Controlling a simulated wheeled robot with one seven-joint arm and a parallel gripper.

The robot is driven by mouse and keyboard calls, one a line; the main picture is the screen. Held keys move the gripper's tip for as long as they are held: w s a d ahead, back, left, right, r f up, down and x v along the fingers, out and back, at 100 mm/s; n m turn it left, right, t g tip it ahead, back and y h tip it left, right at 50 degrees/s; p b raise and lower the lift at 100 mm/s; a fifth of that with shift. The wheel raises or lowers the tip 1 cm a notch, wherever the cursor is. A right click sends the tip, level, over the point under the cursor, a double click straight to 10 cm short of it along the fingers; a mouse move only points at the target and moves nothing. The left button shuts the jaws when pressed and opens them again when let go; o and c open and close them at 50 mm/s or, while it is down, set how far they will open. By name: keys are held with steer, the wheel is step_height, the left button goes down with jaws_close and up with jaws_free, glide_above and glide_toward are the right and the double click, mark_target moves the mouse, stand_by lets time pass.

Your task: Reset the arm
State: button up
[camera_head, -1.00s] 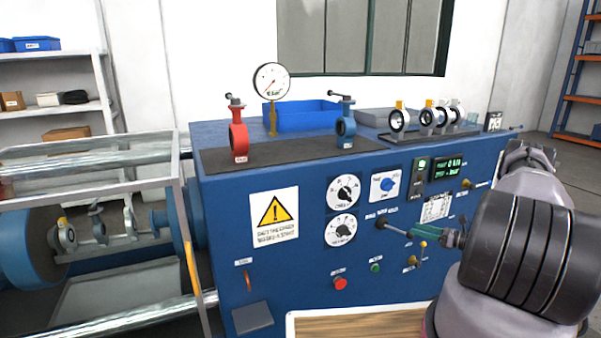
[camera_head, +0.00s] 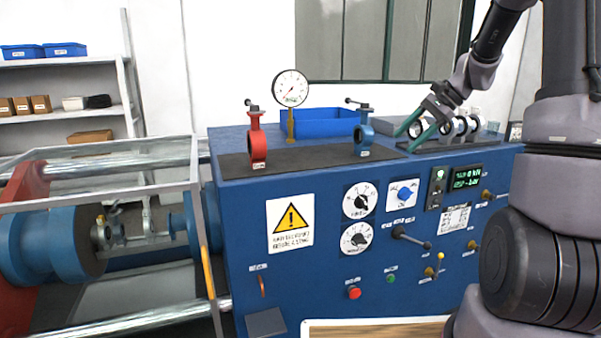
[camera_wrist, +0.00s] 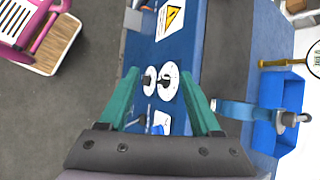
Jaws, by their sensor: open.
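My gripper (camera_head: 410,138) is raised above the right part of the blue console, with its two green fingers apart and nothing between them. In the wrist view my gripper (camera_wrist: 160,72) is open above the console, and the front panel's dials (camera_wrist: 169,80) show between the fingers, farther down. The black lever (camera_head: 410,238) on the front panel stands clear of the gripper. A red butterfly valve (camera_head: 258,140) and a blue butterfly valve (camera_head: 364,132) stand upright on the console's dark mat. The blue one also shows at right in the wrist view (camera_wrist: 240,109).
Ring-shaped valves (camera_head: 458,127) stand in a rack behind the gripper. A pressure gauge (camera_head: 291,88) and a blue bin (camera_head: 322,122) are on the console. A test rig with rails and a blue cylinder (camera_head: 50,245) is at left. The space before the panel is clear.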

steer(key=s+a+r+n+t+h, duration=0.1)
steer(key=s+r+n+h, duration=0.1)
steer(key=s, duration=0.6)
steer(key=s+a+r+n+t+h, duration=0.1)
steer(key=s+a+r+n+t, duration=0.1)
steer(key=s+r, duration=0.3)
steer(key=s+a+r+n+t+h, duration=0.1)
steer(key=s+r+n+t+h, duration=0.1)
steer(key=s, duration=0.9)
steer(key=shift+s+a+r+n+h, duration=0.3)
steer(key=shift+r+n, duration=0.35)
steer(key=shift+n, duration=0.35)
steer(key=shift+o, duration=0.4)
steer(key=shift+w, duration=0.15)
stand_by(1.3)
